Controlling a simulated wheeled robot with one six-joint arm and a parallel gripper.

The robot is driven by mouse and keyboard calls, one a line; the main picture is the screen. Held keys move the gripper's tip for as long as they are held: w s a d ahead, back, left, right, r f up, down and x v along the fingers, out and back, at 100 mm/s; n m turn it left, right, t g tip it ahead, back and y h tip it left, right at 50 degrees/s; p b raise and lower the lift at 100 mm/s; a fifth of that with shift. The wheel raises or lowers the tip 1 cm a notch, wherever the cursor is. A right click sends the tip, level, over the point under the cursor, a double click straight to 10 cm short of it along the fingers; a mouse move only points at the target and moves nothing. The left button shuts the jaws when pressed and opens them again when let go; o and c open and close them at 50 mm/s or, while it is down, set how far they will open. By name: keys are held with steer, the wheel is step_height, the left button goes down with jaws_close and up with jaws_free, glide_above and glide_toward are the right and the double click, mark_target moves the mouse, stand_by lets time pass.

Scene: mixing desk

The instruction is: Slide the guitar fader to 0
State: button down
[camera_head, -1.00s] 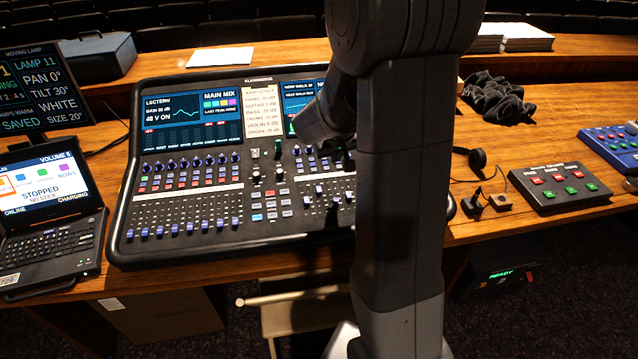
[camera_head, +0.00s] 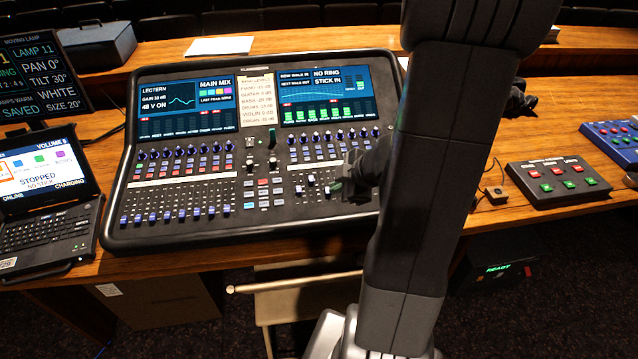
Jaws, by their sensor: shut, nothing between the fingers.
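The mixing desk (camera_head: 113,212) stands on the wooden table, with a left fader bank (camera_head: 174,216) and a right fader bank (camera_head: 312,186). The guitar fader cannot be picked out; the strip labels are too small to read. A pale card (camera_head: 257,100) between the screens lists instruments, with a guitar line reading about 0. My gripper (camera_head: 345,186) is shut with nothing in it. It is over or at the right side of the right fader bank; whether it touches a fader cap cannot be told. My arm and gripper hide the right end of that bank.
A laptop (camera_head: 45,215) and a lamp display (camera_head: 40,75) stand left of the desk. A button box (camera_head: 557,183) and a blue box (camera_head: 612,143) lie to the right. Papers (camera_head: 219,46) and a grey case (camera_head: 97,45) are behind. Upright knobs (camera_head: 250,142) rise mid-desk.

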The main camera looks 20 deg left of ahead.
mark_target(311, 182)
steer(key=b+x, duration=0.4)
steer(key=x, duration=0.5)
steer(key=shift+f+b, duration=0.25)
steer(key=shift+b, duration=0.1)
steer(key=w+a, duration=0.1)
steer(key=w+a+p, duration=0.1)
steer(key=w, duration=0.1)
steer(key=shift+w+a+r, duration=0.1)
steer(key=shift+w+a, duration=0.05)
steer(key=shift+w, duration=0.05)
steer(key=shift+w+a, duration=0.1)
steer(key=shift+r+p, duration=0.1)
steer(key=shift+p, duration=0.2)
steer(key=shift+w+a+r+p, duration=0.15)
steer(key=shift+w+a+p, duration=0.2)
steer(key=shift+p, duration=0.3)
steer(key=shift+w, duration=0.25)
steer(key=shift+s+f, duration=0.1)
steer(key=shift+f, duration=0.1)
